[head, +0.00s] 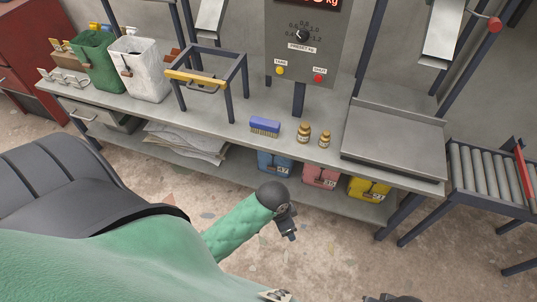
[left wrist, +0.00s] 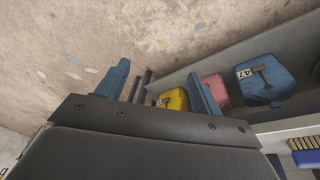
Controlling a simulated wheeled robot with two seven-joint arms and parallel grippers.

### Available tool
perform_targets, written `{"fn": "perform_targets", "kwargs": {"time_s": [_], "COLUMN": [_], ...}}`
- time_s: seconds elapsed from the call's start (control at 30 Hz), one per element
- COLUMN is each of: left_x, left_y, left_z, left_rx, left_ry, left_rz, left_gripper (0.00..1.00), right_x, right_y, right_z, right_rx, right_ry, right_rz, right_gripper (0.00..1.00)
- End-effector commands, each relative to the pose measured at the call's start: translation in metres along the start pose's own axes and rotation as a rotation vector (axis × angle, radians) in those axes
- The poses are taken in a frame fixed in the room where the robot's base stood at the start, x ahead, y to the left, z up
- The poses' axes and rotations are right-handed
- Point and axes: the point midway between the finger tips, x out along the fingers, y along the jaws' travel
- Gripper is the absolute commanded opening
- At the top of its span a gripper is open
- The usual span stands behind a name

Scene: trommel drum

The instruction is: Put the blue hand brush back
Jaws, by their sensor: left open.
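The blue hand brush (head: 265,125) lies on the grey bench, bristles facing the front, left of two small brown jars. Part of it shows at the right edge of the left wrist view (left wrist: 305,158). My left gripper (head: 291,235) is in front of the bench, low and apart from the brush. In the left wrist view (left wrist: 157,80) its two blue-grey fingers are spread, with nothing between them. My right gripper is not seen; only a dark part of mine shows at the bottom edge of the head view.
The bench (head: 225,128) carries green (head: 97,60) and white (head: 140,67) bins, a yellow-barred stand (head: 196,80), the jars (head: 303,133) and a steel platform (head: 392,133). Blue (head: 275,162), pink (head: 320,175) and yellow (head: 368,188) bins sit on the lower shelf. A roller conveyor (head: 487,172) stands at right.

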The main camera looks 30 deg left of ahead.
Motion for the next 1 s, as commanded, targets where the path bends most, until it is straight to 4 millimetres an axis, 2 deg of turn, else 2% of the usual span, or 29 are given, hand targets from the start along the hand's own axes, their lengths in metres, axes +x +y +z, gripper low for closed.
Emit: {"fn": "perform_targets", "kwargs": {"time_s": [0.03,0.13,0.3,0.4,0.57,1.0], "left_x": [-0.005,-0.016,-0.033,-0.040,-0.044,-0.043], "left_y": [0.015,0.035,0.054,0.059,0.061,0.061], "left_z": [0.011,0.030,0.058,0.068,0.074,0.073], "left_rx": [-0.061,-0.183,-0.353,-0.412,-0.444,-0.442], "left_ry": [0.001,-0.003,-0.016,-0.022,-0.026,-0.026], "left_rz": [-0.001,-0.021,-0.058,-0.074,-0.083,-0.083], "left_gripper": [0.67,0.67,0.67,0.67,0.67,0.67], "right_x": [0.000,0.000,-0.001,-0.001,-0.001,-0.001], "right_y": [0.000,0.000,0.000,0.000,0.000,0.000], "right_z": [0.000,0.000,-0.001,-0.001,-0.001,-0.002], "right_rx": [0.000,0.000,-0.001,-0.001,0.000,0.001], "right_ry": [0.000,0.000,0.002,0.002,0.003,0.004], "right_rz": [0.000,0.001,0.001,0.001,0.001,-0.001], "right_gripper": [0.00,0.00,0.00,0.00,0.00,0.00]}}
